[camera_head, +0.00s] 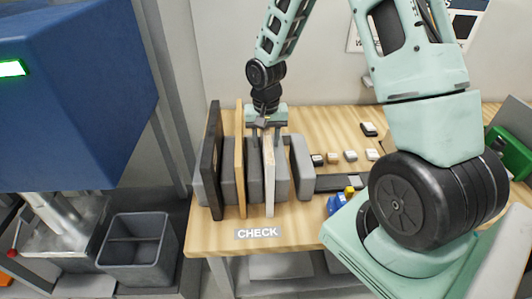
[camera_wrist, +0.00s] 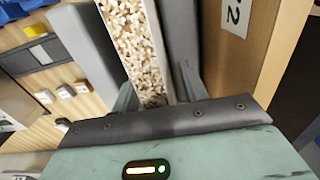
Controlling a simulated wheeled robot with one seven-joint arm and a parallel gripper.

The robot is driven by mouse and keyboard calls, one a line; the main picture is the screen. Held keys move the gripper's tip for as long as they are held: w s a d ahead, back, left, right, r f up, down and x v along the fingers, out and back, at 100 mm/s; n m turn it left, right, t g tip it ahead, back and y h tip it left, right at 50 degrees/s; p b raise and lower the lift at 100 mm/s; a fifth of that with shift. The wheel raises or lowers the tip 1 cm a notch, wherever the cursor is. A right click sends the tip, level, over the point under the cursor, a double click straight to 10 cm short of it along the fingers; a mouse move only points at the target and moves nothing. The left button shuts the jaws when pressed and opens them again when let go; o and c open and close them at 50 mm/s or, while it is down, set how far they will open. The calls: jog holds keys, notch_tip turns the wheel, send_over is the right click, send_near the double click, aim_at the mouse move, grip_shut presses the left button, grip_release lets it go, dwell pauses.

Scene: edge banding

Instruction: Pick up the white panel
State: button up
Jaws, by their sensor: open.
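The white panel (camera_head: 269,190) stands upright in a grey slotted rack on the wooden table, the rightmost of three panels. Its speckled chipboard edge (camera_wrist: 135,45) shows in the wrist view. My gripper (camera_head: 267,134) is above the panel's top, pointing down. In the wrist view my gripper (camera_wrist: 158,92) is open, with one finger on each side of the panel's edge. A gap shows beside the edge there; whether either finger touches the panel I cannot tell.
A wood-coloured panel (camera_head: 240,165) and a black panel (camera_head: 212,165) stand left of the white one. Grey rack dividers (camera_head: 303,165) stand close on both sides. Several small blocks (camera_head: 350,155) lie to the right. A grey bin (camera_head: 137,243) stands left of the table.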

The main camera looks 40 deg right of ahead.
grip_shut()
jog(key=shift+r, duration=0.1)
dwell(1.3)
